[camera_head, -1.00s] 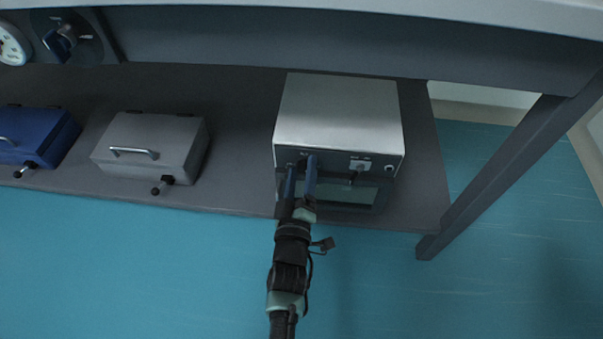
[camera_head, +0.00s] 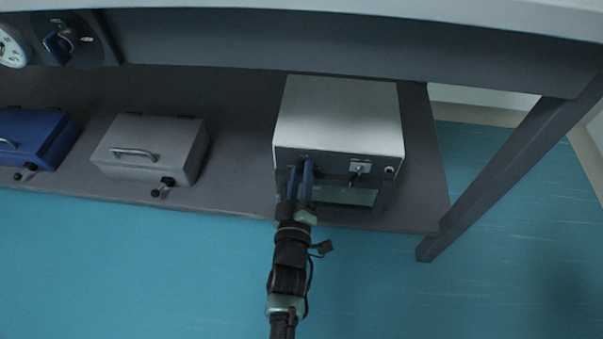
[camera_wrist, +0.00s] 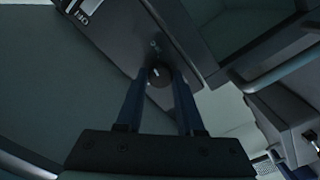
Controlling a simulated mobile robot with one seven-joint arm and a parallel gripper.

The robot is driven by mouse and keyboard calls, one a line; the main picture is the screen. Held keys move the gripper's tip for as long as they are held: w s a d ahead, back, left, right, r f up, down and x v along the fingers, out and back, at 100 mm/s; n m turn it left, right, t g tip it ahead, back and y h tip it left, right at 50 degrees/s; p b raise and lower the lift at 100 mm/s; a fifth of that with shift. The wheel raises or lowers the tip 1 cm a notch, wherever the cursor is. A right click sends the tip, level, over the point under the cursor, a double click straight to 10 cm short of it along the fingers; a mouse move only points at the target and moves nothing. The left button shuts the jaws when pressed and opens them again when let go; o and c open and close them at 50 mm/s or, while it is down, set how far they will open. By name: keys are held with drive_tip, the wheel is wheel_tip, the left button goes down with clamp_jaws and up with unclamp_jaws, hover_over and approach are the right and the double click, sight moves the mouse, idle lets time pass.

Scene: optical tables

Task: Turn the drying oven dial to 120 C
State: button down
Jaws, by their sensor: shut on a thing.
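The drying oven (camera_head: 338,110) is a box with a pale top and a dark front, standing on the lower shelf. Its dial (camera_wrist: 158,82) is a small dark round knob with a short white mark, in the middle of the wrist view. My gripper (camera_head: 301,168) reaches the left part of the oven front, and its two blue fingers (camera_wrist: 159,82) are shut on the dial from both sides. In the head view the fingers hide the dial. Small marks above the dial are too small to read, so the setting cannot be told.
A labelled switch plate (camera_head: 360,167) sits right of the dial, above the oven's door window (camera_head: 345,195). A grey box (camera_head: 150,150) and a blue box (camera_head: 38,138) with handles stand left on the shelf. A table leg (camera_head: 500,170) is at right.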

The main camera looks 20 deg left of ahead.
drive_tip(key=m+b, duration=0.2)
drive_tip(key=m, duration=1.2)
drive_tip(key=m+b, duration=0.3)
drive_tip(key=m, duration=1)
drive_tip(key=shift+d+f+m+b, duration=0.2)
drive_tip(key=shift+m+b, duration=0.1)
drive_tip(key=shift+m, duration=0.1)
idle(0.3)
drive_tip(key=c, duration=0.5)
unclamp_jaws()
drive_tip(key=shift+s, duration=0.1)
drive_tip(key=v, duration=1.2)
drive_tip(key=shift+s+d+r, duration=0.15)
drive_tip(key=shift+s, duration=0.2)
